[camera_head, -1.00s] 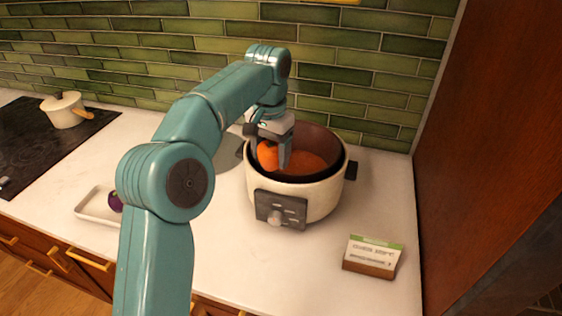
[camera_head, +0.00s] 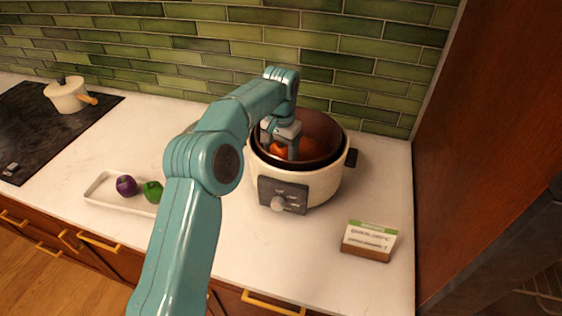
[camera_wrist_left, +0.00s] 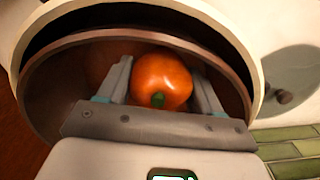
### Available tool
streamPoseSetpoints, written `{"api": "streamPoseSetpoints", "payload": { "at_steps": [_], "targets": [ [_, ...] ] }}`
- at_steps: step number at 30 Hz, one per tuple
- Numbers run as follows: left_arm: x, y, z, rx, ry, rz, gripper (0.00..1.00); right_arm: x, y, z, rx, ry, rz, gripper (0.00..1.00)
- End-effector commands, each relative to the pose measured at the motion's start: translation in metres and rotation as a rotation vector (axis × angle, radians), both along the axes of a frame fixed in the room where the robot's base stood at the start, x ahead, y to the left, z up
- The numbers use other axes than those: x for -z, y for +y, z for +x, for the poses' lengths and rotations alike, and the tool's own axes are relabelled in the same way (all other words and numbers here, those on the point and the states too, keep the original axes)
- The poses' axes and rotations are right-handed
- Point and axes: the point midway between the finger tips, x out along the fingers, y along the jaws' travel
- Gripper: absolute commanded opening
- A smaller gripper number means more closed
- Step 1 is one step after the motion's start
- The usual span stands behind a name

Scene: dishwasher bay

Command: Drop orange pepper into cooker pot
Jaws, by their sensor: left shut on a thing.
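The orange pepper (camera_head: 279,149) is between the fingers of my left gripper (camera_head: 279,148), which is shut on it. In the left wrist view the pepper (camera_wrist_left: 161,80) shows its green stem, with a finger on each side. The cooker pot (camera_head: 325,184) is cream with a dark inner rim, a brown inside and a grey control panel with a knob. My left gripper points down inside the pot's opening with the pepper. Whether the pepper touches the pot's bottom is hidden. My right gripper is not in view.
A white tray (camera_head: 98,199) with a purple vegetable (camera_head: 126,186) and a green pepper (camera_head: 153,191) lies left of my arm. A recipe card on a stand (camera_head: 369,240) is front right. A small pot (camera_head: 69,95) sits on the black hob (camera_head: 40,130). A wooden panel (camera_head: 480,130) bounds the right.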

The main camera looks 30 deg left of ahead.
Motion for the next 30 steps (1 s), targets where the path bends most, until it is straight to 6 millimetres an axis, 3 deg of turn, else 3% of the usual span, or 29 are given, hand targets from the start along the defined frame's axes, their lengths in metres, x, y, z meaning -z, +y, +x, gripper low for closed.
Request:
{"api": "streamPoseSetpoints", "payload": {
  "at_steps": [7,30],
  "targets": [
    [0.035,0.0,-0.001,-0.001,0.002,-0.001,0.31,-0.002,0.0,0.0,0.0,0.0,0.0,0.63],
    [0.048,0.0,0.0,0.0,0.0,0.0,0.31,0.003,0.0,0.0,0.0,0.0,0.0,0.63]
  ]
}}
